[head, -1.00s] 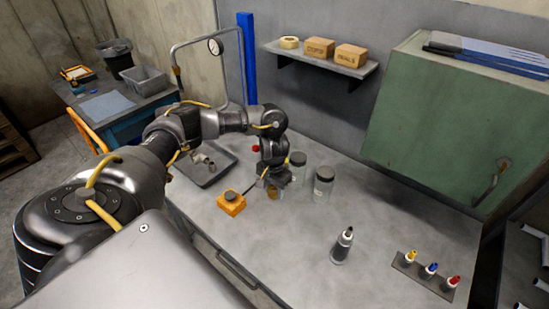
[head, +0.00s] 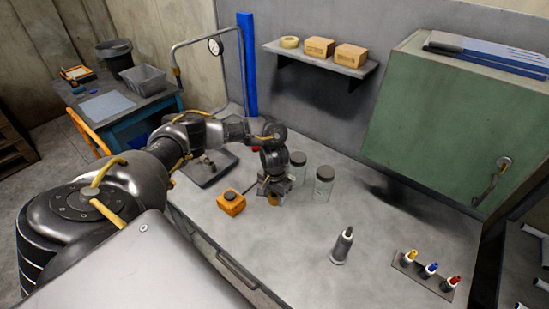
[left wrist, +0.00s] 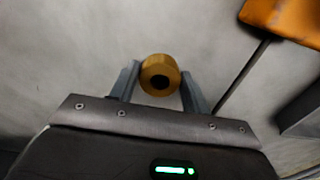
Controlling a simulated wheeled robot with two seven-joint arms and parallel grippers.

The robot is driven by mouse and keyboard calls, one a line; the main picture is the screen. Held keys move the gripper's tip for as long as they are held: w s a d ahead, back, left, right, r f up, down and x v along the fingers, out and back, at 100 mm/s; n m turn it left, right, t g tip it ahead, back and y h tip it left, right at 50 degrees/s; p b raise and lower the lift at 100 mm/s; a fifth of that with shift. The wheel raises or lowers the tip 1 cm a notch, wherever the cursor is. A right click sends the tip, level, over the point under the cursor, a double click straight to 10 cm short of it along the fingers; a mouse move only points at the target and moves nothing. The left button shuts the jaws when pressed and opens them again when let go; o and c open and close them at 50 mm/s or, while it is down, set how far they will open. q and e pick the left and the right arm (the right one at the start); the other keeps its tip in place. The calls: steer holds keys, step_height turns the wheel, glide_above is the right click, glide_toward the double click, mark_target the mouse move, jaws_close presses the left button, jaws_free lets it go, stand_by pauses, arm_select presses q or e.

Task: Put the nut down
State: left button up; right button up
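The nut is a brass-coloured ring with a dark hole. In the left wrist view the nut (left wrist: 160,72) sits between the two fingertips of my left gripper (left wrist: 160,84), with a fingertip close against each side. In the head view the nut (head: 272,199) shows just under my left gripper (head: 274,192), low over the grey workbench (head: 285,245). I cannot tell whether the nut touches the bench top. My right gripper is not in view.
A grey bottle (head: 342,245) and a rack of coloured-tip bottles (head: 425,272) are further right. The bench front is clear.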

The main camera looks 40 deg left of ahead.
arm_select(q)
steer(key=o, duration=0.3)
steer(key=shift+r, duration=0.1)
steer(key=shift+r, duration=0.35)
step_height(320, 180, up, 12)
steer(key=shift+p, duration=1.15)
steer(key=shift+d, duration=0.15)
